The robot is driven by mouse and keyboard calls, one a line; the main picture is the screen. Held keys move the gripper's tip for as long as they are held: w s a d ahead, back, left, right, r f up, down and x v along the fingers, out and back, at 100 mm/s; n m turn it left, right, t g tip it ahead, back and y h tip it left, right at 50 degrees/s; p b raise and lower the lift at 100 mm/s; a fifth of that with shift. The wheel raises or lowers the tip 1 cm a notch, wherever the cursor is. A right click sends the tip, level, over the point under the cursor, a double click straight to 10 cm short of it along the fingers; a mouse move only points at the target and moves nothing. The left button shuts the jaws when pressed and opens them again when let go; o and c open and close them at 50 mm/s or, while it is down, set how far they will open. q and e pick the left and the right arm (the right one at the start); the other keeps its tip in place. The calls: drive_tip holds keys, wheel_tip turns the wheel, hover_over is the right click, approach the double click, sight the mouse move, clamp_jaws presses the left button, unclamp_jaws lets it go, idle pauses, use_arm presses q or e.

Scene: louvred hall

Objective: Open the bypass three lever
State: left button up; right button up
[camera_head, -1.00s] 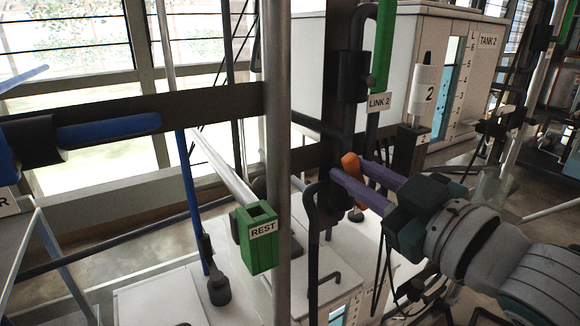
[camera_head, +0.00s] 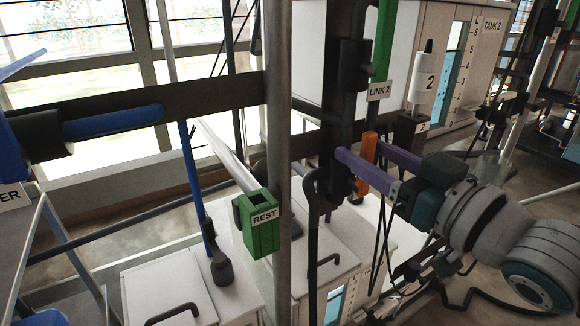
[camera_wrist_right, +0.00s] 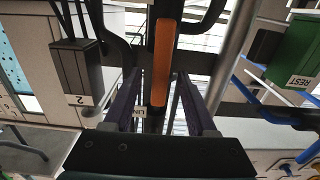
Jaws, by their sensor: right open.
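An orange lever handle (camera_head: 367,150) stands near upright beside a dark upright post, below the LINK 2 label (camera_head: 379,91). No label naming bypass three can be read. My right gripper (camera_head: 360,150) reaches in from the right, its purple fingers open on either side of the orange handle. In the right wrist view the orange handle (camera_wrist_right: 164,60) runs between the two fingertips (camera_wrist_right: 157,82), with gaps visible at both sides. Whether either finger touches it cannot be told. My left gripper is out of view.
A grey upright pipe (camera_head: 278,120) and a green box marked REST (camera_head: 262,225) stand left of the gripper. A green handle (camera_head: 385,40) hangs above. A blue handle (camera_head: 112,123) lies far left.

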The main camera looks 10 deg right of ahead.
sight(371, 155)
drive_tip(key=shift+s+d+r+p, duration=0.1)
drive_tip(key=shift+s+d+p, duration=0.05)
drive_tip(key=shift+s+p, duration=0.2)
drive_tip(key=p+v, duration=0.3)
drive_tip(key=v, duration=0.2)
drive_tip(key=shift+s, duration=0.2)
drive_tip(key=shift+s+d, duration=0.2)
drive_tip(key=shift+s, duration=0.2)
